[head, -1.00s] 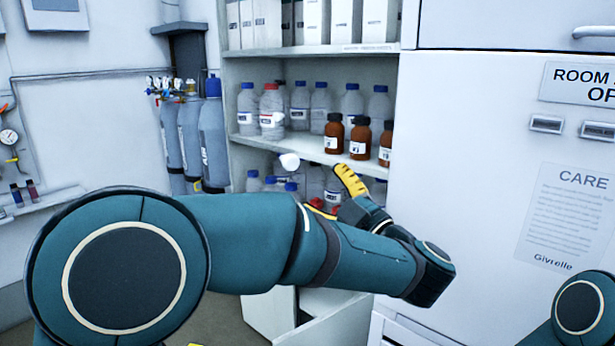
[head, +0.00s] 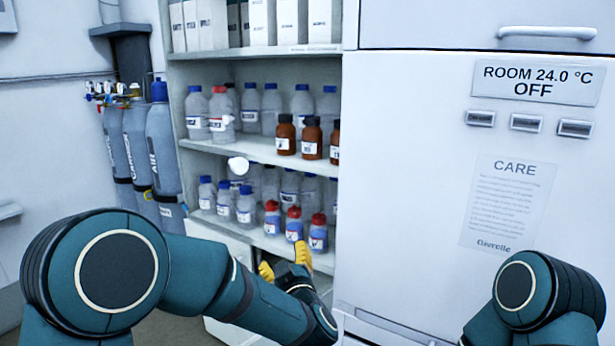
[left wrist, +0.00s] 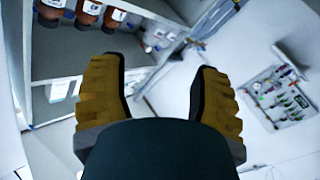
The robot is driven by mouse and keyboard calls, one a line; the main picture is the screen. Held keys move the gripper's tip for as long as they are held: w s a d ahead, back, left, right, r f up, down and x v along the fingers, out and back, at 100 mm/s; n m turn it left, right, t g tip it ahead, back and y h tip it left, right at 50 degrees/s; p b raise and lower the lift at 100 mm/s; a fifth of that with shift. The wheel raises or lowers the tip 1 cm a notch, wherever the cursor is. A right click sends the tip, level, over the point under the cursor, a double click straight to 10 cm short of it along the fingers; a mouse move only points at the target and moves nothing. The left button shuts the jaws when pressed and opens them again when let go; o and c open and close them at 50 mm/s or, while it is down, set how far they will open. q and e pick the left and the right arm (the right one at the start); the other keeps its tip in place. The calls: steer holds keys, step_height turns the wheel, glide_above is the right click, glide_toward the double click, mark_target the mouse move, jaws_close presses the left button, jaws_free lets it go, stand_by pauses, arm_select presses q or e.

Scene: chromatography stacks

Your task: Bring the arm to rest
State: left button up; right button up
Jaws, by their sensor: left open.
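My left gripper (head: 285,262) is low in front of the shelf unit, just below the red-capped bottles of the lower shelf. Its two yellow fingers are spread. In the left wrist view the left gripper (left wrist: 160,85) is open, with nothing between the fingers. My left arm (head: 190,270) reaches in from the left and bends down toward the gripper. My right arm (head: 530,295) shows only in part at the lower right, and its gripper is out of the picture.
The shelf unit (head: 262,147) holds clear bottles (head: 272,108), brown bottles (head: 312,137) and red-capped bottles (head: 294,224). A white cabinet (head: 420,180) stands close on the right. Gas cylinders (head: 163,150) stand at the left. Brown bottles (left wrist: 88,12) show near a finger in the left wrist view.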

arm_select(q)
steer(key=s+a+f+m+g+h, duration=0.1)
steer(key=s+f+m+g+h, duration=0.2)
steer(key=f, duration=0.8)
steer(key=s+a+f+m+g+h, duration=0.2)
steer(key=s+f+g+h, duration=0.2)
steer(key=f, duration=0.8)
steer(key=s+f+m+g+h, duration=0.1)
steer(key=s+f+g, duration=0.3)
steer(key=s, duration=0.6)
steer(key=s+a+f+m+g+h, duration=0.1)
steer(key=s+f+g, duration=0.3)
steer(key=s+f, duration=0.4)
steer(key=s, duration=0.2)
steer(key=shift+s+a+f+g, duration=0.25)
steer(key=shift+s+g, duration=0.05)
steer(key=shift+g, duration=0.1)
steer(key=shift+w, duration=0.1)
